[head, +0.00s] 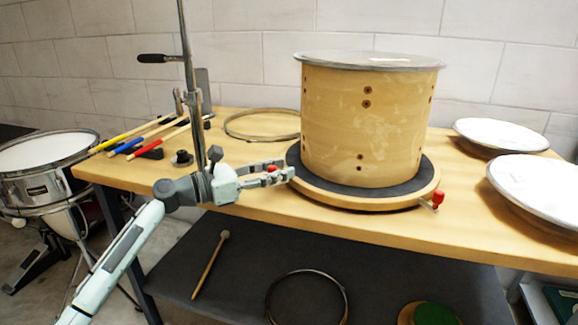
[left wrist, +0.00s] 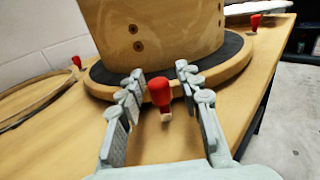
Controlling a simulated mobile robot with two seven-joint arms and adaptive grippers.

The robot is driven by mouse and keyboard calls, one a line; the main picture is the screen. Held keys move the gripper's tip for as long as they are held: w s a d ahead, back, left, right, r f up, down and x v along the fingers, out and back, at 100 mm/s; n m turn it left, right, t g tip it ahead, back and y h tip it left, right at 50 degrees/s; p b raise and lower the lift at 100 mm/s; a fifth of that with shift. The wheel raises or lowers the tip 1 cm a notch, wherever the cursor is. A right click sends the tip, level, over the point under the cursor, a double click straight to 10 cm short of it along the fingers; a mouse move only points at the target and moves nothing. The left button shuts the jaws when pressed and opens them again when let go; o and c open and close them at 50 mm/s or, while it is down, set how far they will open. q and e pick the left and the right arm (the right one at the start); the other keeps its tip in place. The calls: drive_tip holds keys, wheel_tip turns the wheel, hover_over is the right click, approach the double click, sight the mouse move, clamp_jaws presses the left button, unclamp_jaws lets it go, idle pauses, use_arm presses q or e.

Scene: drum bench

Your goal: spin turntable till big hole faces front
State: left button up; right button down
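The turntable (head: 413,199) is a round wooden disc with a dark top and red knobs on its rim. A pale wooden drum shell (head: 390,125) stands upright on it, with small dark holes, several in vertical pairs. I cannot make out a clearly bigger hole on the visible side; the far side is hidden. My left gripper (head: 281,173) is at the turntable's left edge. In the left wrist view its fingers (left wrist: 160,80) are spread around a red knob (left wrist: 160,91), with gaps on both sides. Another red knob (head: 438,197) is at the front right. My right gripper is not in view.
Two white drumheads (head: 500,135) (head: 540,184) lie at the right of the bench (head: 300,212). A metal hoop (head: 262,136) lies behind the gripper. Sticks with coloured grips (head: 135,142) lie at the left. A metal stand (head: 190,70) rises close to my left arm.

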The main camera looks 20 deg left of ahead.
use_arm(q)
drive_tip(key=shift+x, duration=1.4)
clamp_jaws()
